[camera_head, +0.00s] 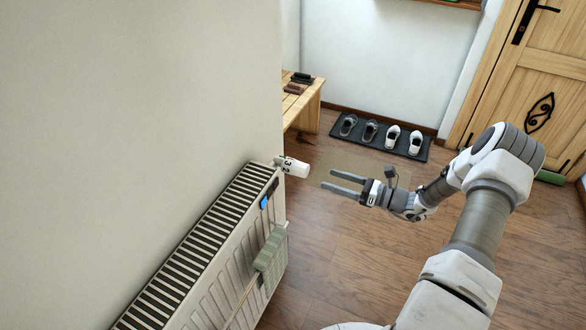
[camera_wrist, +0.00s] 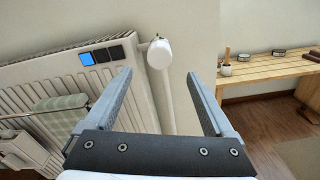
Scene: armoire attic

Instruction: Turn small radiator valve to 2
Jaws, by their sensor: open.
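The white radiator valve (camera_head: 292,167) sticks out from the top right end of the white radiator (camera_head: 231,246). Dark marks show on its side in the head view, but I cannot read the setting surely. In the wrist view the round end of the valve (camera_wrist: 160,54) faces me, above a white vertical pipe. My gripper (camera_head: 347,184) is open and empty, to the right of the valve and apart from it. In the wrist view its two fingers (camera_wrist: 160,90) frame the pipe, with the valve ahead between and slightly above the fingertips.
A blue and black panel (camera_head: 268,195) sits on the radiator's end. A green cloth (camera_head: 270,261) hangs on a rail at its front. A wooden bench (camera_head: 305,103) stands behind, with a shoe mat (camera_head: 375,146) beside it. The floor (camera_head: 340,255) right of the radiator is clear.

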